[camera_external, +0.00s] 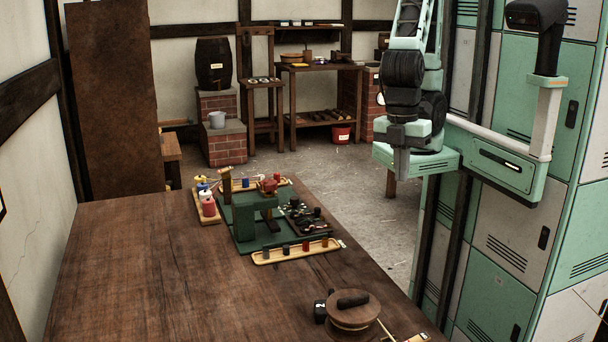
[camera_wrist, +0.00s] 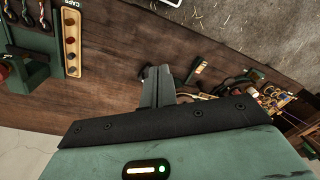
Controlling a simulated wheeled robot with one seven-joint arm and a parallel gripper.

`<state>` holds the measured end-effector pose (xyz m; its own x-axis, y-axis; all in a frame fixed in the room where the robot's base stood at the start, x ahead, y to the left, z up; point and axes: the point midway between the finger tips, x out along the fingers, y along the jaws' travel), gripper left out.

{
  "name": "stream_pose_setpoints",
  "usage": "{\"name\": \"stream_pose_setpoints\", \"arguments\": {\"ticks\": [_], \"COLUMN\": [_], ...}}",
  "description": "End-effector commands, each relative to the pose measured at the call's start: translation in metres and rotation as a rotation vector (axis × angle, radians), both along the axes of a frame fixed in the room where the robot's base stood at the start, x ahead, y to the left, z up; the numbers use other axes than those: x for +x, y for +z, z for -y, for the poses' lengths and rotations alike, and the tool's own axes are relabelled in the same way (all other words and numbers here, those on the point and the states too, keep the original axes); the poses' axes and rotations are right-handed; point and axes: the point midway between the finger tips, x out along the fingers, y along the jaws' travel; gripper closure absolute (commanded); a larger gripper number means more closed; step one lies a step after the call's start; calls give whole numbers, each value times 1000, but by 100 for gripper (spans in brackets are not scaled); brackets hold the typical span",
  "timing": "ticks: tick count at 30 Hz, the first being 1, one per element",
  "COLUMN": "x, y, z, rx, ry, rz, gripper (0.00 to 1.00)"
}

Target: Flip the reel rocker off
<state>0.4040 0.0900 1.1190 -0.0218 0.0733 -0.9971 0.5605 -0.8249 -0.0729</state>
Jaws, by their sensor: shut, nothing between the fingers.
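A round wooden reel (camera_external: 349,318) with a dark piece (camera_external: 353,300) on top sits at the front right of the table (camera_external: 190,250). A small black block (camera_external: 320,312) with a white mark stands at its left; I cannot tell whether it is the reel rocker. No rocker's position can be read in either view. My gripper (camera_external: 402,172) is shut and empty, pointing down, high at the table's right side and well apart from the reel. In the wrist view its grey fingers (camera_wrist: 158,86) are seen over the wooden table.
A green stand (camera_external: 248,215) is mid-table, with a tray of coloured pieces (camera_external: 297,250) in front and red and white bottles (camera_external: 207,203) at left. Green and grey lockers (camera_external: 500,220) stand close at right. The left front of the table is clear.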

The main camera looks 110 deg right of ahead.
Motion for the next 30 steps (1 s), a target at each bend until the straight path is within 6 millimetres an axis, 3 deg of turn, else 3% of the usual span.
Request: {"name": "stream_pose_setpoints", "arguments": {"ticks": [2,3,7,14,17,22,26,30], "x": [-8,-11,-15,-13,-7,12,27,40], "y": [1,0,0,4,14,29,24,6], "z": [16,21,28,22,4,-52,-95,-136], "rx": [-9,-14,-19,-11,15,60,55,21], "ry": [37,53,79,71,36,-94,-218,-348], "rz": [17,21,26,15,-23,-127,-185,-203], "gripper": [100,94,58,58,58,58,58,58]}}
